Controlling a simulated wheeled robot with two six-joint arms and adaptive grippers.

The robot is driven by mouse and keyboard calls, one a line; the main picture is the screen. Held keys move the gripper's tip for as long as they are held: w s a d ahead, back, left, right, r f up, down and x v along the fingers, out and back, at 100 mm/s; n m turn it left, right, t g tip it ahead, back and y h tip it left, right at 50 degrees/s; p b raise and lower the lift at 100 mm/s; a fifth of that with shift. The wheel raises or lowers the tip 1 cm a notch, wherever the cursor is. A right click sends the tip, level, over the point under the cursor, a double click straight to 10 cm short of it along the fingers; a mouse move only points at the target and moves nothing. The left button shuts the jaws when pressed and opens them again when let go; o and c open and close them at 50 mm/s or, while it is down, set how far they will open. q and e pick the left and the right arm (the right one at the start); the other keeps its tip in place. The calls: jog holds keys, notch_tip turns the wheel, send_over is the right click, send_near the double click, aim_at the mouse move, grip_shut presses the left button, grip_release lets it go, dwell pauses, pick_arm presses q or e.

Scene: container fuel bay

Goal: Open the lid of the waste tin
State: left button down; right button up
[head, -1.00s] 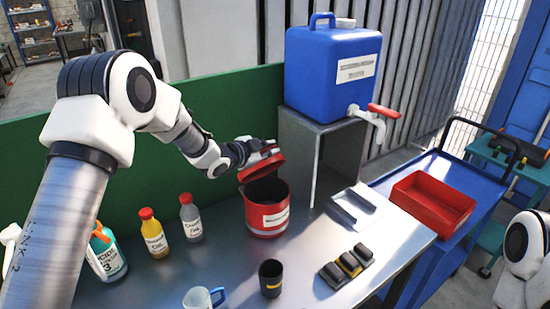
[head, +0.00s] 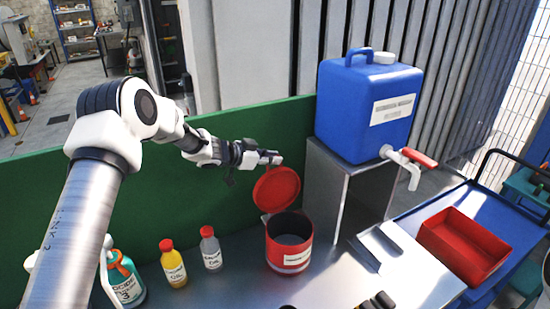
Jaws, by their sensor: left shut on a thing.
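The red waste tin (head: 289,248) stands upright on the metal bench, with a white label on its front and its grey inside showing. Its red lid (head: 277,190) is swung up, nearly upright, above the back left of the tin's rim. My left gripper (head: 270,158) is at the top edge of the lid and shut on it. The fingertips are small and partly hidden there.
A blue jerrycan (head: 368,105) with a red-handled tap sits on a metal stand (head: 345,185) right of the tin. Bottles (head: 173,264) stand to the left. A red tray (head: 465,245) lies on the blue cart. A green panel (head: 150,215) runs behind the bench.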

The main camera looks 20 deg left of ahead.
pick_arm(q)
jog(key=shift+f, duration=0.2)
jog(key=c, duration=1.2)
grip_release()
jog(key=shift+w+f, duration=0.1)
jog(key=shift+w, duration=0.05)
jog(key=shift+w+d, duration=0.1)
jog(key=shift+w, duration=0.2)
jog(key=v, duration=1.2)
jog(key=shift+w+f, duration=0.1)
jog(key=shift+w, duration=0.05)
